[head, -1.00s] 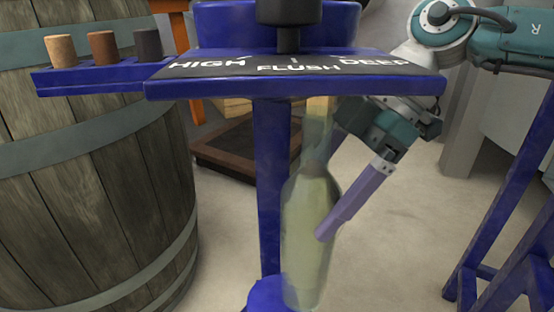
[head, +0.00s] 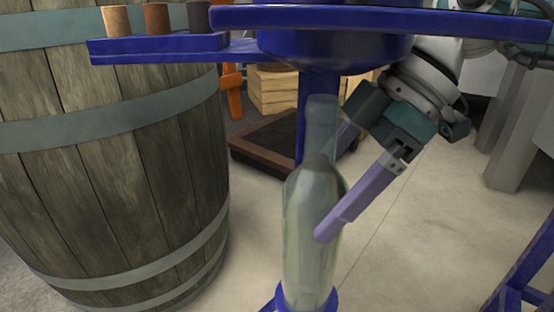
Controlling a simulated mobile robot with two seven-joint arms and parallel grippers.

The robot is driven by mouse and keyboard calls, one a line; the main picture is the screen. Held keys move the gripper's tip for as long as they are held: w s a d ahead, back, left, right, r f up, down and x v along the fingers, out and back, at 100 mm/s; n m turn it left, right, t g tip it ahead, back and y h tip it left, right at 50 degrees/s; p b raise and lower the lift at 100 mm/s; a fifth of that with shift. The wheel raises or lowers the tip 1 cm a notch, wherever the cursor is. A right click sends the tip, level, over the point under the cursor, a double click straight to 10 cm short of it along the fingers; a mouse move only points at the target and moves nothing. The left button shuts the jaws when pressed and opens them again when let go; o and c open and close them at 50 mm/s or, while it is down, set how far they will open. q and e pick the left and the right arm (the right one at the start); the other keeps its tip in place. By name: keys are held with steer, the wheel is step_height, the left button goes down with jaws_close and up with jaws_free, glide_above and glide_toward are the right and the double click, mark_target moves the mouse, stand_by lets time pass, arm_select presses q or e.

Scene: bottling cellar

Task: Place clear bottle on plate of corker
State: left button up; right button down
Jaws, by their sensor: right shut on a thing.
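The clear bottle (head: 303,245) stands upright in the lower middle of the head view. Its base is at the blue round plate of the corker (head: 330,300); I cannot tell whether it rests on it or is just above it. My right gripper (head: 322,228) is shut on the bottle's body, with one purple finger across its front right side and the other mostly hidden behind it. The corker's blue column (head: 301,135) rises behind the bottle, and its blue head (head: 330,42) is above the bottle's neck. My left gripper is not in view.
A large wooden barrel (head: 110,170) fills the left side. A blue shelf with several corks (head: 165,50) juts from the corker's head. Behind stand a wooden crate (head: 275,92) and a dark low platform (head: 275,143).

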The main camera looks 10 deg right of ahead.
jaws_free()
steer(key=shift+f, duration=0.1)
steer(key=shift+d+r+p, duration=0.1)
steer(key=shift+r+p, duration=0.2)
steer(key=shift+r, duration=0.1)
steer(key=shift+d+r+p, duration=0.25)
steer(key=shift+r+p, duration=0.3)
steer(key=s+d+p, duration=0.1)
steer(key=d+p, duration=0.1)
steer(key=d, duration=1)
steer(key=shift+s+f, duration=0.25)
steer(key=shift+f, duration=0.1)
